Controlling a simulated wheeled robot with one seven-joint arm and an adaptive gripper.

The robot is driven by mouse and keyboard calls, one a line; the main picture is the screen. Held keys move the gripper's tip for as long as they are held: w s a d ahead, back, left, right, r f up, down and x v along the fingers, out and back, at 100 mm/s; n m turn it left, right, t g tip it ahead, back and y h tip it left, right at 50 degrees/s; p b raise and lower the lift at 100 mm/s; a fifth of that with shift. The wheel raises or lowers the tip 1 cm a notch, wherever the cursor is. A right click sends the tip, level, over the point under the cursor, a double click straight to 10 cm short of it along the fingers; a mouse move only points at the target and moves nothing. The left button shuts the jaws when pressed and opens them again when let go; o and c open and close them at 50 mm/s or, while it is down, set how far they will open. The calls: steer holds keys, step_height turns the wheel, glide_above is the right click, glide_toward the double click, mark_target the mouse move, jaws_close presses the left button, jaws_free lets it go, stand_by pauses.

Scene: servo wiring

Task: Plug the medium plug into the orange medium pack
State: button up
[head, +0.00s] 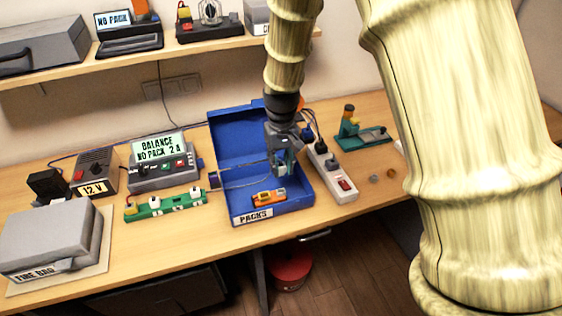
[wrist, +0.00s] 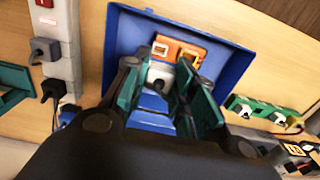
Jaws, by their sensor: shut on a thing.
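The orange pack (head: 268,198) lies on the floor of the blue PACKS box (head: 293,206), near its front wall. In the wrist view the pack (wrist: 190,51) shows two pale-framed openings on its face. My gripper (head: 284,172) is inside the box, above and behind the pack. In the wrist view its teal fingers (wrist: 157,78) are closed around a light grey plug (wrist: 158,76), which sits close to the pack's near edge. I cannot tell whether plug and pack touch. The fingers hide much of the plug, and a thin lead runs left from the gripper in the head view.
A white power strip (head: 330,170) with dark plugs stands right of the box. A green strip with white sockets (head: 165,205) and the balance charger (head: 164,174) are left. The blue box walls surround my gripper. Free table lies in front of the green strip.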

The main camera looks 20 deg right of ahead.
mark_target(282, 173)
steer(key=shift+s+f, duration=0.25)
steer(key=shift+f, duration=0.25)
steer(key=shift+w+f+b, duration=0.2)
steer(key=shift+f+b, duration=0.45)
steer(key=shift+f, duration=0.45)
steer(key=shift+s+f, duration=0.1)
steer(key=shift+f, duration=0.45)
steer(key=shift+f+b, duration=0.45)
steer(key=shift+f, duration=0.2)
steer(key=shift+p, duration=0.8)
steer(key=shift+f+b, duration=0.65)
steer(key=shift+f, duration=0.7)
steer(key=o, duration=0.9)
